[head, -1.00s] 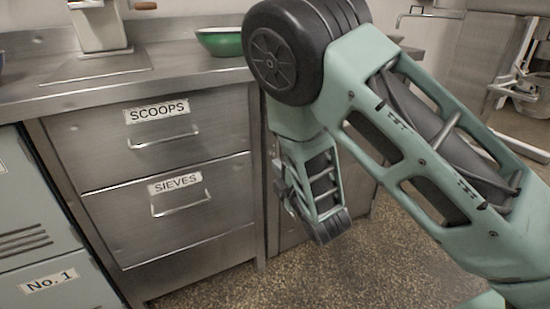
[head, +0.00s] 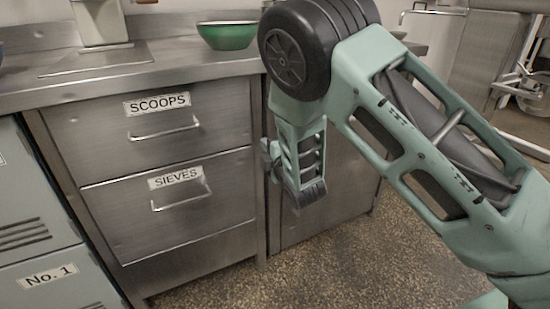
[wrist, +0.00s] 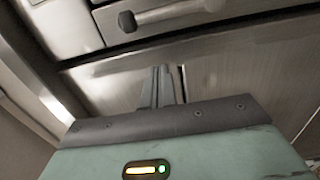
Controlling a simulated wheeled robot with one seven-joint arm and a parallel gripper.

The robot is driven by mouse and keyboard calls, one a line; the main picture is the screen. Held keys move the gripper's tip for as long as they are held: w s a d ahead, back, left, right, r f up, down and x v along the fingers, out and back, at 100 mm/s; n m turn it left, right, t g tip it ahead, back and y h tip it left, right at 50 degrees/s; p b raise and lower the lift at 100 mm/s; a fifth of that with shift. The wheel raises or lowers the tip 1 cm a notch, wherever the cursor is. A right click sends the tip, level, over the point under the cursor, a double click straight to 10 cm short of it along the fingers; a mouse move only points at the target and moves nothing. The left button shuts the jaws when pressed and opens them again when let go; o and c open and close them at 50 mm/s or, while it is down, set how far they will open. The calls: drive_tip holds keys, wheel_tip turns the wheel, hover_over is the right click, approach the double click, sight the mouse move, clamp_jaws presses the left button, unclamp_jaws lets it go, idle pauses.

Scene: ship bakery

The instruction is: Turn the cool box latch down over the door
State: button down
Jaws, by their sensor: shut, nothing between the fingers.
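No latch that I can make out as the cool box latch shows in either view. A grey-green cabinet marked "No. 1" (head: 62,262) with vent slots is cut off at the left of the head view; I cannot tell whether it is the cool box. My gripper (wrist: 162,72) is shut and empty in the wrist view, its fingers together in front of a metal front. In the head view it hangs below my arm's elbow before the steel counter, its fingers mostly hidden or too small to read.
Steel drawers marked "SCOOPS" (head: 95,135) and "SIEVES" (head: 105,215) are closed, with bar handles. A plain steel panel (head: 340,190) is partly behind my arm. A green bowl (head: 228,38) stands on the counter (head: 180,72). Speckled floor (head: 350,260) in front is clear.

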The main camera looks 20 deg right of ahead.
drive_tip(key=shift+w+d+b, duration=0.25)
drive_tip(key=shift+w+d, duration=0.35)
drive_tip(key=shift+d, duration=0.3)
drive_tip(key=shift+w+d+b, duration=0.2)
drive_tip(key=shift+w+d, duration=0.4)
drive_tip(key=shift+d, duration=0.3)
drive_tip(key=shift+d+m, duration=0.2)
drive_tip(key=shift+m, duration=0.1)
drive_tip(key=shift+d+r, duration=0.1)
drive_tip(key=shift+d, duration=0.1)
drive_tip(key=w+d+f+m+b, duration=0.1)
drive_tip(key=d+f+m+b, duration=0.2)
drive_tip(key=m, duration=1.2)
drive_tip(key=shift+w+d+f+m+g+y, duration=0.4)
drive_tip(key=shift+d+f, duration=0.75)
drive_tip(key=shift+d, duration=1.55)
